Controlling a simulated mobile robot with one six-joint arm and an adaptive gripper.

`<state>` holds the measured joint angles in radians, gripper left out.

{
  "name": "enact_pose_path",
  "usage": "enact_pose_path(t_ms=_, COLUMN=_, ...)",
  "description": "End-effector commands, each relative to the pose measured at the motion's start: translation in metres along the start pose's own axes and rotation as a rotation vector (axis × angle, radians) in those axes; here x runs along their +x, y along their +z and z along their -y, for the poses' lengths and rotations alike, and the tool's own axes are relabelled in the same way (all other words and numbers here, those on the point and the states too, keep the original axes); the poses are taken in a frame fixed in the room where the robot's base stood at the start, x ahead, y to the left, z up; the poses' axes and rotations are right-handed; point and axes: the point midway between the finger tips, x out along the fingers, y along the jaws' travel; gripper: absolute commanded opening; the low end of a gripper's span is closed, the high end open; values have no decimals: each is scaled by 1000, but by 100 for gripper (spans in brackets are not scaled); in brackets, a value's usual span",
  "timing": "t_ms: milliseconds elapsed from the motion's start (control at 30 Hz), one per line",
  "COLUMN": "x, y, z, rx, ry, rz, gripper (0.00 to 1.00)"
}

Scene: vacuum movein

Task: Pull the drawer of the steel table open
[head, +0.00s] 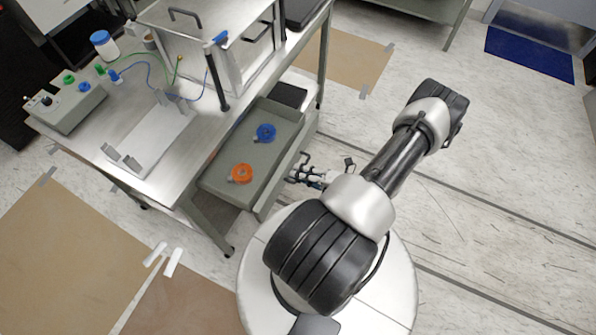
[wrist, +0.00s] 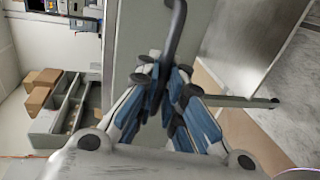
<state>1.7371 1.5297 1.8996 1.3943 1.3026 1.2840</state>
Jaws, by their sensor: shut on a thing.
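The drawer (head: 222,172) of the steel table (head: 172,150) stands pulled out from under the tabletop, and its inside shows. It holds an orange ring-shaped part (head: 241,173), a blue ring-shaped part (head: 265,132) and a dark flat item (head: 289,95). My gripper (head: 299,174) is at the drawer's front face. In the wrist view my gripper (wrist: 166,92) has its blue-padded fingers closed around the dark bar handle (wrist: 174,32) of the drawer front (wrist: 135,40). The fingers hide part of the handle.
On the tabletop stand a clear-sided metal enclosure (head: 205,45), a control box (head: 67,103) with coloured knobs, a blue-lidded jar (head: 103,44) and cables. My base is close to the drawer front. The floor to the right is open, with a blue mat (head: 530,54) far off.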

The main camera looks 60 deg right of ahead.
Motion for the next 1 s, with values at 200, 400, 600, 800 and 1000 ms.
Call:
enact_pose_path(t_ms=200, x=0, y=0, z=-1, rx=-1, ry=2, rz=0, gripper=13)
enact_pose_path(t_ms=400, x=0, y=0, z=-1, rx=-1, ry=1, rz=0, gripper=17)
enact_pose_path(t_ms=600, x=-2, y=1, z=0, rx=-1, ry=1, rz=1, gripper=17)
enact_pose_path(t_ms=800, x=-30, y=2, z=0, rx=-2, ry=0, rz=6, gripper=17)
enact_pose_path(t_ms=1000, x=-74, y=2, z=0, rx=-2, ry=0, rz=7, gripper=17)
